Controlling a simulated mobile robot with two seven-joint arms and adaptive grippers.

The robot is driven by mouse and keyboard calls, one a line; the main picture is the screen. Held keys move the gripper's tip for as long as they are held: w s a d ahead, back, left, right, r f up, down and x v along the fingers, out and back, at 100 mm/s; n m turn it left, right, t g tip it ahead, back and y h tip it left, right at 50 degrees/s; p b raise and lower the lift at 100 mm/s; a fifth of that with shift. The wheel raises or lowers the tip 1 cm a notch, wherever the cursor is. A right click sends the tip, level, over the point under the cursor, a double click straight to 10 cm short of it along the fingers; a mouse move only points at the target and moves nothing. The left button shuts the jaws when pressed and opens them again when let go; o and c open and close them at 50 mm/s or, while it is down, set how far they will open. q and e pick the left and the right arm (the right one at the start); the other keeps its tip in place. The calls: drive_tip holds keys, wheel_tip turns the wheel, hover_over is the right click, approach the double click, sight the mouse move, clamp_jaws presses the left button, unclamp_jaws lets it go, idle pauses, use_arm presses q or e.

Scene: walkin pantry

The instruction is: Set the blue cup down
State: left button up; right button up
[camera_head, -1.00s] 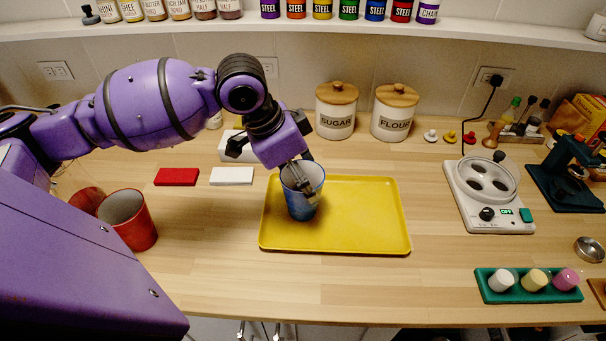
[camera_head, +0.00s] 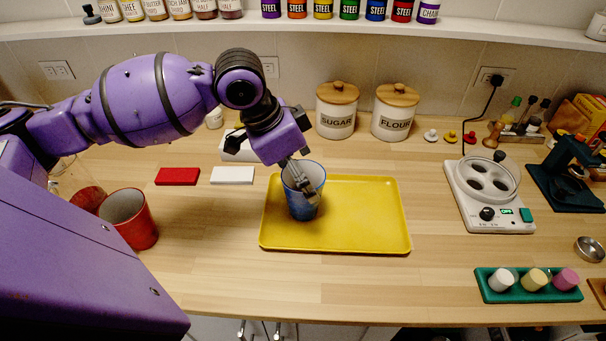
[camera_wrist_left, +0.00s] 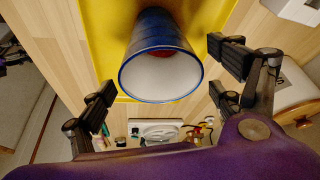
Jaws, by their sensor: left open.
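The blue cup (camera_head: 303,203) stands upright on the left part of the yellow tray (camera_head: 365,235). My left gripper (camera_head: 306,186) is over the cup, coming down from the upper left, with a finger in front of the cup's rim. In the left wrist view, the fingers of the gripper (camera_wrist_left: 162,72) are spread wide. The blue cup (camera_wrist_left: 157,35) lies between them, with gaps on both sides. The cup's mouth faces the camera, with a pale inside and something reddish deep in it. My right gripper is not in view.
A red cup (camera_head: 130,218) stands at the left near my arm. Red (camera_head: 177,176) and white (camera_head: 232,175) blocks lie left of the tray. Sugar (camera_head: 337,112) and flour (camera_head: 396,114) canisters stand behind it. A white appliance (camera_head: 488,195) is at the right. The tray's right half is clear.

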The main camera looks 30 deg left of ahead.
use_arm(q)
drive_tip(key=p+v, duration=0.1)
drive_tip(key=v, duration=1)
drive_tip(key=shift+p, duration=0.4)
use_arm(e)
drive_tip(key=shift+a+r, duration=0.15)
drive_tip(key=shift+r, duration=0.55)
